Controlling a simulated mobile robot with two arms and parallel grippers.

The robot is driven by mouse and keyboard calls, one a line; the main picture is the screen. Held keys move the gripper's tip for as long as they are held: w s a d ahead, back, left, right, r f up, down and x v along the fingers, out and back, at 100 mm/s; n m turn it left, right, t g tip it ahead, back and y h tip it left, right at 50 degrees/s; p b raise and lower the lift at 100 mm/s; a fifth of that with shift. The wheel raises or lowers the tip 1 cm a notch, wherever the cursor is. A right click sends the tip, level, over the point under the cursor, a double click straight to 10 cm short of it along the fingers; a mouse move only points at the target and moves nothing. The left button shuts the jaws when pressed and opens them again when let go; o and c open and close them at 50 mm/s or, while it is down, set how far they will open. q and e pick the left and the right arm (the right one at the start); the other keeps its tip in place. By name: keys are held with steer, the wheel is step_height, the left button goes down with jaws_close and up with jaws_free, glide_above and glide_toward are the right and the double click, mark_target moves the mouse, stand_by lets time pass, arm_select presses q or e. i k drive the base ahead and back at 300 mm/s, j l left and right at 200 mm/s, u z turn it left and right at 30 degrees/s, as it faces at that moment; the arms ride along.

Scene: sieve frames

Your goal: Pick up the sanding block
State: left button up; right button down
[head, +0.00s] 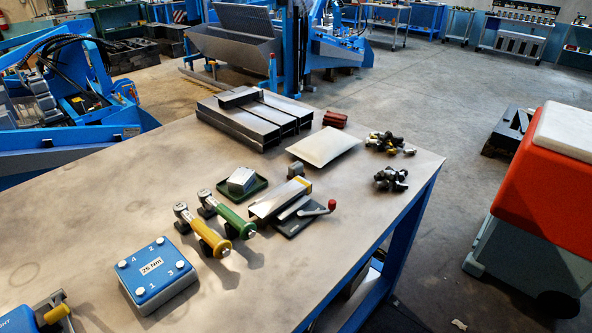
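No thing on the workbench (60,215) is labelled as the sanding block. A light grey block (241,178) sits in a shallow dark green tray (259,190) near the middle of the bench, and it may be the sanding block. A small dark red block-like thing (335,119) lies near the bench's far edge; I cannot tell what it is. Neither of my grippers shows in the head view.
Two handled tools, yellow (211,240) and green (234,219), lie in front of the tray. A blue "25 Nm" box (156,275) stands nearer. A clamp-like fixture (290,205) is right of the tray. Bolt piles (390,143) lie near the right edge.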

mark_target(296, 168)
steer(key=u, duration=0.5)
steer(key=l+u, duration=1.3)
steer(key=k+l+u, duration=0.1)
steer(key=l+u, duration=0.15)
steer(key=u, duration=0.2)
